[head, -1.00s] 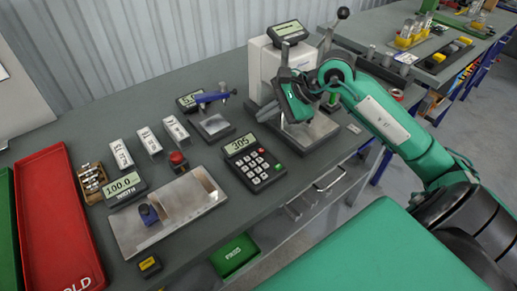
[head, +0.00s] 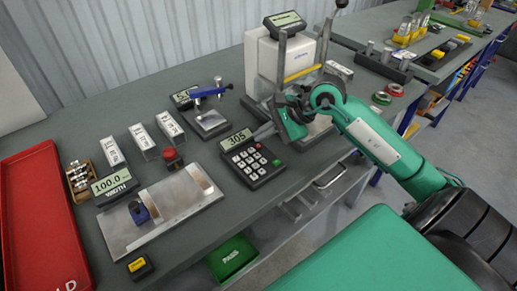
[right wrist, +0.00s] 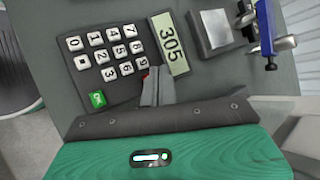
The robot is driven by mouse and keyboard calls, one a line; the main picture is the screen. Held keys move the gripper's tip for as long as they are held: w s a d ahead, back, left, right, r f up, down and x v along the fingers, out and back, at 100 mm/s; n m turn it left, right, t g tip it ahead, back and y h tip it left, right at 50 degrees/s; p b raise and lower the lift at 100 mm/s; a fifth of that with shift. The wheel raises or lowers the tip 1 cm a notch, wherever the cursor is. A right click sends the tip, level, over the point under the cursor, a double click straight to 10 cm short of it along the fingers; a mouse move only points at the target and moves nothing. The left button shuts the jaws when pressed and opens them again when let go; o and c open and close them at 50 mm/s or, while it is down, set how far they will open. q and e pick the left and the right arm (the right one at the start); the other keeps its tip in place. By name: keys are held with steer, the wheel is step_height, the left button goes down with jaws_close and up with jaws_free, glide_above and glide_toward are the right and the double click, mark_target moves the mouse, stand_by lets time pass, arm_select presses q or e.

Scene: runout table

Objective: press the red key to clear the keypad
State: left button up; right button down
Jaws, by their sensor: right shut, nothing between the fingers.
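The keypad (head: 243,173) stands on the grey table, with white number keys and a display (head: 238,142) reading 305. Its green key (head: 277,162) is at the near right corner. The red key (head: 258,147) is a small spot beside the display. My right gripper (head: 259,132) is shut and empty, with its fingertips by the display's right end. In the right wrist view the shut fingertips (right wrist: 153,74) lie over the keypad between keys and display (right wrist: 171,43). They hide most of the red key; a sliver of red shows beside them. I cannot tell whether they touch it. My left gripper is not in view.
A white press-like instrument (head: 287,62) stands right behind my right gripper. A blue-handled gauge (head: 209,91) is behind the keypad. A red knob (head: 170,155) and a metal plate (head: 160,208) lie to its left. A green bin (head: 231,257) is below the table edge.

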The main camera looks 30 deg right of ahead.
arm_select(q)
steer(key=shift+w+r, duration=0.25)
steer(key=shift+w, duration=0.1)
arm_select(e)
steer(key=shift+f, duration=0.15)
stand_by(1.6)
arm_select(q)
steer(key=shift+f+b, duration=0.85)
steer(key=shift+b, duration=0.05)
arm_select(e)
steer(key=shift+f, duration=0.45)
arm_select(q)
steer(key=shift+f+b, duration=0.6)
arm_select(e)
steer(key=shift+f, duration=0.4)
steer(key=shift+r, duration=0.1)
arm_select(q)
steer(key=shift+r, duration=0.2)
arm_select(e)
steer(key=shift+r, duration=0.75)
